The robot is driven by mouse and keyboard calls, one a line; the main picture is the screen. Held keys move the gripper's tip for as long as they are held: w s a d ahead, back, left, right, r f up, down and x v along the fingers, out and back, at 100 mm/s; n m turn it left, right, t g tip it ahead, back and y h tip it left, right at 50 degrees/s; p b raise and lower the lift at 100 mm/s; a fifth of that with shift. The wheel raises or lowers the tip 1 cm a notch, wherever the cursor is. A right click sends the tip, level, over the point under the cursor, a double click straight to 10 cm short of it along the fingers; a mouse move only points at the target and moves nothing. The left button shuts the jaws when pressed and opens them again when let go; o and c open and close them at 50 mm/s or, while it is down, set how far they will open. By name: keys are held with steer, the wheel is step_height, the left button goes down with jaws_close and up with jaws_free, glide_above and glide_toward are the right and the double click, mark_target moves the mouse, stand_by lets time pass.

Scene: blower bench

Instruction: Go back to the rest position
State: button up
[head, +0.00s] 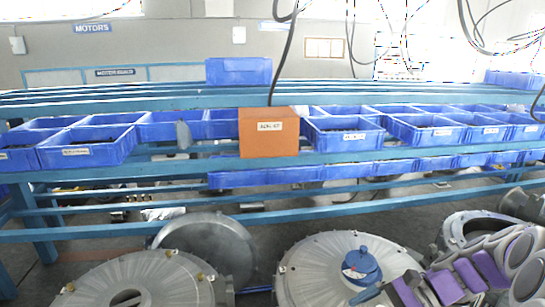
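A grey and purple jointed part (465,272) reaches in from the lower right corner. It looks like my arm or hand, but I cannot make out two separate fingertips or whether my gripper is open or shut. Its left end is close to a blue knob-like object (362,266) with a small label, which sits on a round grey blower casing (318,262). I cannot tell whether the two touch.
A blue rack (180,171) crosses the view, with rows of blue bins (90,148) and an orange box (267,132) on it. Another round grey casing (150,280) stands at the lower left. Cables (289,50) hang from above.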

steer(key=s+a+f+n+g+h+b, duration=0.1)
steer(key=s+a+f+n+h+b, duration=0.3)
steer(key=s, duration=0.4)
steer(key=s+a+f+n+g+h+b, duration=0.25)
steer(key=s+a+n+h, duration=0.2)
steer(key=s, duration=0.25)
steer(key=s+f+n+t+h+b, duration=0.2)
steer(key=s+f+n+b, duration=0.1)
steer(key=s, duration=0.4)
steer(key=shift+d+f+n+h+b, duration=0.35)
steer(key=shift+f+n, duration=0.45)
steer(key=shift+n, duration=0.35)
steer(key=shift+s+d+t, duration=0.1)
steer(key=shift+t, duration=0.15)
steer(key=shift+d, duration=0.5)
